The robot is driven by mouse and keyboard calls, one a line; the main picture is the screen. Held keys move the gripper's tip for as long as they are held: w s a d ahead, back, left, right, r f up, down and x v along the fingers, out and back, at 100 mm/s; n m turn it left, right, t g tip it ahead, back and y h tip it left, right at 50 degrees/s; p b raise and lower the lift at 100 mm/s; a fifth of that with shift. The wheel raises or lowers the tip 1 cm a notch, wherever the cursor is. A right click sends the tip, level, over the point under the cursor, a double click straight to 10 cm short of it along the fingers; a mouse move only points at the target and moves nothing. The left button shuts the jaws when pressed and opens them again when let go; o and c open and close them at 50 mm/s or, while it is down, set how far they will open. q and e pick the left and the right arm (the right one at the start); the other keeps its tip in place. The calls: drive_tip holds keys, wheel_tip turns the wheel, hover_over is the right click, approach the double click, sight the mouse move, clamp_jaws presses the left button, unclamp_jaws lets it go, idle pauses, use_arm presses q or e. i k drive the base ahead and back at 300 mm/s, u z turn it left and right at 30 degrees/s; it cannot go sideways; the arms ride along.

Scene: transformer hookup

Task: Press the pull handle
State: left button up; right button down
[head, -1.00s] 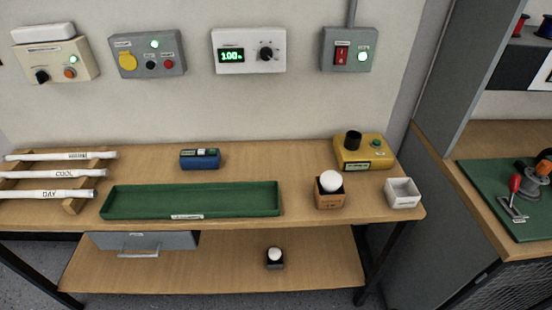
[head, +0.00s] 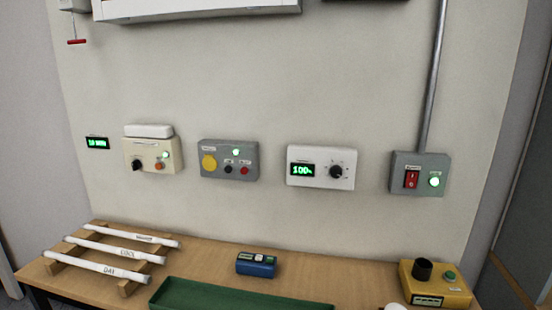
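A red pull handle (head: 77,41) hangs on a thin cord at the upper left of the head view, in front of the wall. Neither of my grippers shows in the head view.
Several control boxes are on the wall, among them a white dimmer box (head: 321,167) and a grey switch box (head: 419,174). Below, the wooden bench (head: 205,262) carries white tubes on a rack, a blue device (head: 257,265), a green tray (head: 235,296) and a yellow box (head: 435,284).

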sight(76, 41)
drive_tip(key=u, duration=0.4)
drive_tip(key=k, duration=0.5)
drive_tip(key=u, duration=1.65)
drive_tip(key=i, duration=1.3)
drive_tip(key=z, duration=0.85)
drive_tip(key=i, duration=0.5)
drive_tip(key=z, duration=0.45)
